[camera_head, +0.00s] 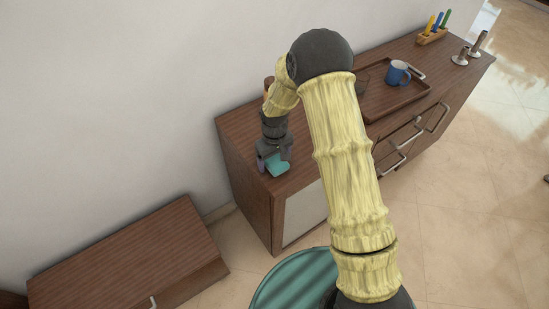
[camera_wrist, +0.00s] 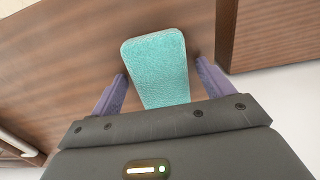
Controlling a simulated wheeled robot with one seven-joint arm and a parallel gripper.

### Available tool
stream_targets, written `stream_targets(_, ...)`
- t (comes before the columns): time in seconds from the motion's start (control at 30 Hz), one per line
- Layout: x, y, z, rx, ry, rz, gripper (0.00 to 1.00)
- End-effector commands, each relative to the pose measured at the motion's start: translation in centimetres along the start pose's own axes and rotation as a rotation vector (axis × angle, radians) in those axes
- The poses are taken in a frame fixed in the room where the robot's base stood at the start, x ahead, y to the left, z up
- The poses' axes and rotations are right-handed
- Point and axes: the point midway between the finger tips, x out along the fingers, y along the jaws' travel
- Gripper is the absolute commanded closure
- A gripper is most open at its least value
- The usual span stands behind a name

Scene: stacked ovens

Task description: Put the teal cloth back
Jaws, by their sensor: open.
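The teal cloth (camera_wrist: 157,68) is a flat, rounded oblong lying on the brown wooden cabinet top (camera_wrist: 60,50). In the head view the cloth (camera_head: 278,167) shows under my gripper, near the left end of the cabinet. My gripper (camera_wrist: 160,82) is open, with one purple finger on each side of the cloth and small gaps between them. The cloth's near end is hidden behind the gripper body. My gripper (camera_head: 273,160) points down in the head view.
A brown tray (camera_head: 408,97) with a blue mug (camera_head: 397,73) stands further right on the cabinet. Beyond are a holder with colored-handled tools (camera_head: 433,34) and metal candlestick-like pieces (camera_head: 468,52). A lower cabinet (camera_head: 125,255) stands at bottom left. A wall runs behind.

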Motion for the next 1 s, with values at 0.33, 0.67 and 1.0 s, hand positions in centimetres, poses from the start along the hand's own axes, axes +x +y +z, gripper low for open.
stream_targets(0.33, -2.6, 0.0, -0.1, 0.0, 0.003, 0.001, 0.2)
stream_targets(0.67, -9.1, 0.1, -0.1, 0.0, 0.005, 0.002, 0.2)
stream_targets(1.0, -12.2, 0.0, 0.0, 0.001, 0.0, 0.0, 0.2)
